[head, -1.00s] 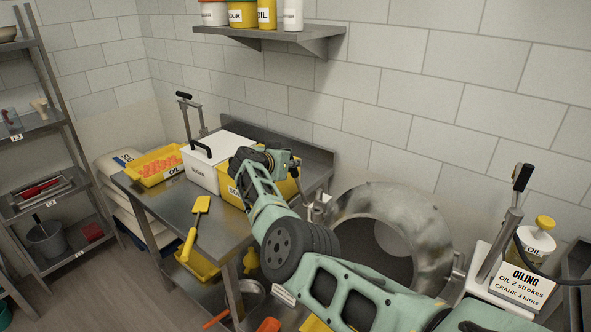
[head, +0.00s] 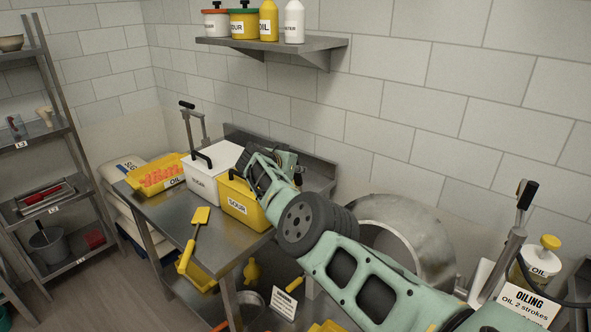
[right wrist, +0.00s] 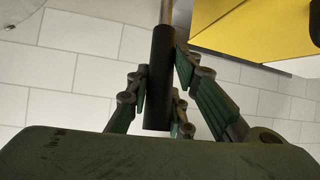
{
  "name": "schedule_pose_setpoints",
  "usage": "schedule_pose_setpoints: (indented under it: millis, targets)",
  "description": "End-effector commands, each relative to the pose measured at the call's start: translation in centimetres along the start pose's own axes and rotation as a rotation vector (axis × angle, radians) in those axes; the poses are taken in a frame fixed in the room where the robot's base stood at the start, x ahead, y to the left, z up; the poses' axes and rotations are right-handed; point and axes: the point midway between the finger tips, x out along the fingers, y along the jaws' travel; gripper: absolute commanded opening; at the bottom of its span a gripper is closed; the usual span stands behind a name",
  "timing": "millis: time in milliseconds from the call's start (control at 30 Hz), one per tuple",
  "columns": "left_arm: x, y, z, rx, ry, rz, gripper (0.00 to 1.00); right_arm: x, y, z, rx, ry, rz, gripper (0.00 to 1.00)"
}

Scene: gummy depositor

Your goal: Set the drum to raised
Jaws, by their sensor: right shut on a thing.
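The drum (head: 432,238) is a large grey metal drum with a round open mouth, right of the table. My forearm hides its lower left part. My right arm reaches across in front of it, with my right gripper (head: 283,163) just behind and right of the yellow SOUR bin (head: 238,207). In the right wrist view, my right gripper (right wrist: 160,100) has its fingers closed around a black cylindrical handle (right wrist: 160,75) on a thin metal rod. The rod's far end is out of view. My left gripper is not in view.
The steel table (head: 165,215) holds a white bin (head: 205,180), a yellow OIL tray (head: 158,176) and a yellow scoop (head: 198,225). Another black-topped lever (head: 188,108) stands behind them. An oil pump lever (head: 522,205) and OILING sign (head: 522,302) are at right.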

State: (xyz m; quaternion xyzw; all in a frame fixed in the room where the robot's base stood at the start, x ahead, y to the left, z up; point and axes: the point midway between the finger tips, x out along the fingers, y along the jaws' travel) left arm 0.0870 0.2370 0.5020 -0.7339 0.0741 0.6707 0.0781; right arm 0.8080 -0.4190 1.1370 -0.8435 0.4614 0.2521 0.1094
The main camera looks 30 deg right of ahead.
Motion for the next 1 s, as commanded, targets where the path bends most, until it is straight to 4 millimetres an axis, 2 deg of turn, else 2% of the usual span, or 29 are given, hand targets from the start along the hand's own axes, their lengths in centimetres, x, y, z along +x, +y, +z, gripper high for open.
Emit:
schedule_pose_setpoints:
  millis: [33, 67, 267, 667, 1000]
  targets:
    - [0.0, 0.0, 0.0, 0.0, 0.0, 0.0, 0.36, 0.1, 0.4, -1.0, 0.002, 0.015, 0.005, 0.0]
    - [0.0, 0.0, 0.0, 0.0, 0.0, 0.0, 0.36, 0.1, 0.3, -1.0, 0.002, 0.015, 0.005, 0.22]
    - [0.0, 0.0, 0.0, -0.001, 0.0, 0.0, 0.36, 0.0, 0.2, -0.6, 0.001, 0.009, 0.003, 0.39]
    - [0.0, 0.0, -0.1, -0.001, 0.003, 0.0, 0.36, -0.2, -0.1, -0.2, 0.001, 0.005, -0.001, 0.39]
    - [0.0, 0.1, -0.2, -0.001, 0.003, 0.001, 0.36, -2.1, -0.3, -0.2, 0.004, 0.005, -0.003, 0.39]
